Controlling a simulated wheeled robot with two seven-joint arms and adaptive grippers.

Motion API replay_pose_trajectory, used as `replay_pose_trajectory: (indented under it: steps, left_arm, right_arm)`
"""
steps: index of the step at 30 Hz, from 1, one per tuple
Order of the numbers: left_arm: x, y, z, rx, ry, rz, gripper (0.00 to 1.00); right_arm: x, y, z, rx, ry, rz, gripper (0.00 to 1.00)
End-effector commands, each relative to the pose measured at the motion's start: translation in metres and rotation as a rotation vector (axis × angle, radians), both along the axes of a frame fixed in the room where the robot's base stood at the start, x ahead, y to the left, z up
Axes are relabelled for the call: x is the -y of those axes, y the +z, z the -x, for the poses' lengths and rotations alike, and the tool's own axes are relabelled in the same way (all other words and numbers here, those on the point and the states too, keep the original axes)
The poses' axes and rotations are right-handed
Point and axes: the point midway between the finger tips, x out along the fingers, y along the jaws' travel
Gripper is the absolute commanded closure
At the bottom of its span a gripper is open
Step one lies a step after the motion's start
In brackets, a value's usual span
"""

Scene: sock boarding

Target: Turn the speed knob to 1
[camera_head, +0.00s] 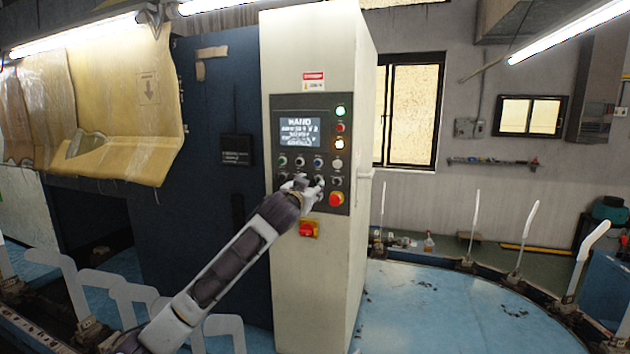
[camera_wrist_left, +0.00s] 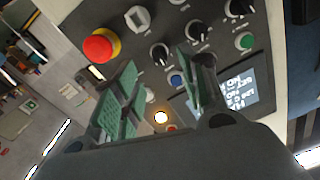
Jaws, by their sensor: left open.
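The control panel (camera_head: 284,107) is on the front of a tall cream cabinet, with a lit screen (camera_head: 300,132) above rows of buttons and knobs. My left gripper (camera_head: 308,187) is at the panel's lower rows and covers part of them. In the left wrist view the panel appears turned over, and my left gripper (camera_wrist_left: 158,62) is open, its green-grey fingers apart. A black knob (camera_wrist_left: 160,53) shows between the fingertips; I cannot tell whether they touch it. Two more black knobs (camera_wrist_left: 196,30) (camera_wrist_left: 238,9) lie to its right. The labels are too small to tell which is the speed knob.
A red emergency button (camera_head: 336,198) on yellow sits right of my left gripper. A red-and-yellow switch (camera_head: 309,229) is below the panel. A blue round table (camera_head: 440,310) with upright white sock boards stands at the right. Yellowish sheets (camera_head: 120,140) hang at the left.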

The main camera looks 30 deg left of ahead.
Motion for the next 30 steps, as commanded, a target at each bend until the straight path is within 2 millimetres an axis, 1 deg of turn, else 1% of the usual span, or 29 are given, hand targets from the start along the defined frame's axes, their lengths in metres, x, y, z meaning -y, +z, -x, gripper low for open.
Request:
replay_pose_trajectory:
  steps: [1,12,18,24,30]
  left_arm:
    - [-0.002,0.002,-0.005,0.0,0.0,0.0,0.57]
    - [-0.011,0.002,-0.038,-0.001,0.0,0.001,0.57]
    - [-0.015,0.001,-0.051,0.0,0.0,0.0,0.57]
    - [-0.017,0.001,-0.058,0.001,0.0,0.0,0.57]
    - [-0.017,0.0,-0.058,0.001,0.0,0.0,0.57]
  right_arm:
    - [0.0,0.003,0.0,0.0,0.0,0.0,0.6]
    - [-0.002,0.015,0.0,0.0,-0.001,-0.002,0.6]
    - [-0.004,0.019,0.0,0.0,-0.002,-0.004,0.6]
    - [-0.005,0.021,0.0,0.0,-0.002,-0.005,0.6]
    - [-0.005,0.021,0.0,0.0,-0.002,-0.005,0.6]
